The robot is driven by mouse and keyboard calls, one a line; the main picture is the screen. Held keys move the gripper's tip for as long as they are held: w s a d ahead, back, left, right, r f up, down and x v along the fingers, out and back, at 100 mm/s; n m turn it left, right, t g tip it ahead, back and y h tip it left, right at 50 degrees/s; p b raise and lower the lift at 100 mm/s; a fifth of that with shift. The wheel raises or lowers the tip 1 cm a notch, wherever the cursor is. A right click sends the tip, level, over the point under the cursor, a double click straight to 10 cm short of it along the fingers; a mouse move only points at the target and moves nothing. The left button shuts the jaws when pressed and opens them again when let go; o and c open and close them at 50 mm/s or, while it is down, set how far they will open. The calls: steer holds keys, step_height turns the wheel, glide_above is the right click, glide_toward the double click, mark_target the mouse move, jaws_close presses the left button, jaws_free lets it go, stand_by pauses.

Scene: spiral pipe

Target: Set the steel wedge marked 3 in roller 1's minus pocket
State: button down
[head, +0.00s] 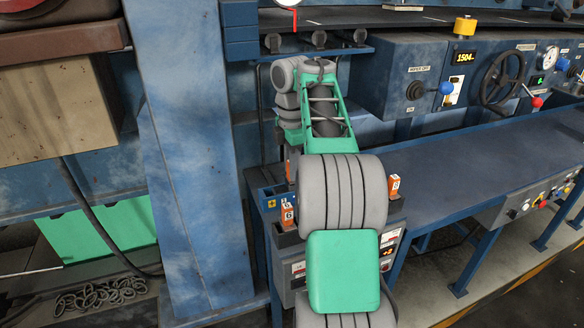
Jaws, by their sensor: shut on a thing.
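My gripper is hidden behind my own green and grey arm, which reaches across the middle of the head view. The steel wedge marked 3 cannot be made out. An orange block marked 6 (288,216) stands upright in a dark holder left of my arm. Another orange block (394,186) with a pale label stands right of the arm; its mark is too small to read. A small yellow plate (271,204) with a dark sign sits on the blue stand (256,192) at the left. Roller 1 and its minus pocket cannot be picked out.
A blue table (470,170) stretches right, its top clear. Above it is a control panel (420,75) with a handwheel (503,78), knobs and a 1504 display (464,57). A thick blue column (190,150) stands close left of my arm. A red-digit display (388,252) sits low.

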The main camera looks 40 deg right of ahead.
steer(key=shift+f+b, duration=1.05)
steer(key=c, duration=1.2)
jaws_free()
steer(key=shift+r, duration=0.1)
step_height(320, 180, up, 8)
steer(key=p, duration=0.7)
steer(key=shift+p, duration=0.3)
